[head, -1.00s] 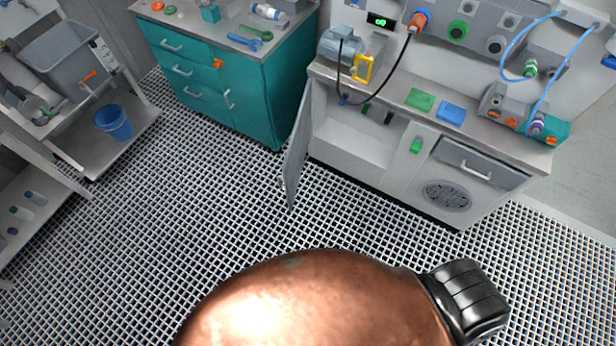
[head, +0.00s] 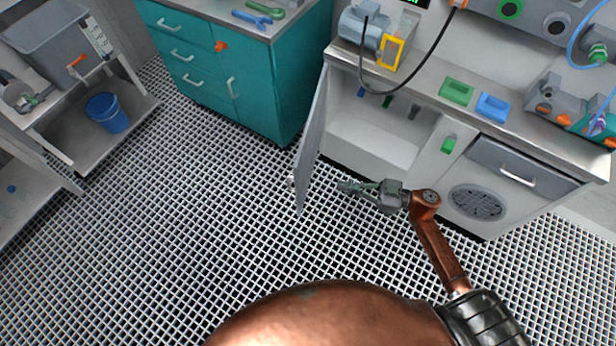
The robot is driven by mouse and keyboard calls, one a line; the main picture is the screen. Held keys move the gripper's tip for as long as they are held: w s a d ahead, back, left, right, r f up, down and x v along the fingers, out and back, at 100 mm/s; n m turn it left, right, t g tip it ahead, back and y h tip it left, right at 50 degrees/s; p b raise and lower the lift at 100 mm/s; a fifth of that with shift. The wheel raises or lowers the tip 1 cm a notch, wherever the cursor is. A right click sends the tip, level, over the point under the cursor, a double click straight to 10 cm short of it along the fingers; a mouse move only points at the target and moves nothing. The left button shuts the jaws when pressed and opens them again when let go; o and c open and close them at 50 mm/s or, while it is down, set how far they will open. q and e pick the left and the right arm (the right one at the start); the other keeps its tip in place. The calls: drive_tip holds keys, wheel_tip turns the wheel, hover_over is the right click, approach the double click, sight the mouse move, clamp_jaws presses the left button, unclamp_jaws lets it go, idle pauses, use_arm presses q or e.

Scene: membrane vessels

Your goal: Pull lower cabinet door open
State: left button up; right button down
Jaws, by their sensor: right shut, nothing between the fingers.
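The lower cabinet door (head: 312,145) is a grey panel in the head view, swung wide open on the left side of the grey cabinet. A small handle (head: 291,181) shows near its lower outer edge. The cabinet's open compartment (head: 372,143) is visible, with a few small dark and green items inside. My right gripper (head: 344,187) is shut and empty. It points left, in front of the open compartment and to the right of the door, and looks apart from the door. My left gripper is not in view.
A teal drawer cabinet (head: 262,84) stands left of the door. The grey worktop (head: 428,84) above holds a motor (head: 362,26), a green tray (head: 456,92) and a blue tray (head: 493,106). A shelf with a blue bucket (head: 107,113) stands far left. The grated floor between is clear.

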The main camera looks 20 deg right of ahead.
drive_tip(key=b, duration=0.2)
approach(299, 176)
drive_tip(key=x, duration=0.3)
drive_tip(key=f+b+x, duration=0.1)
drive_tip(key=x, duration=0.1)
drive_tip(key=shift+w+a, duration=0.2)
drive_tip(key=shift+a, duration=0.05)
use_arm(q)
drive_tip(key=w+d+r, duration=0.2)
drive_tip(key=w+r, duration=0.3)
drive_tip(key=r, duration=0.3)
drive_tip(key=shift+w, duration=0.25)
use_arm(e)
drive_tip(key=shift+w+a+r, duration=0.15)
drive_tip(key=shift+w+a, duration=0.2)
drive_tip(key=shift+a, duration=0.2)
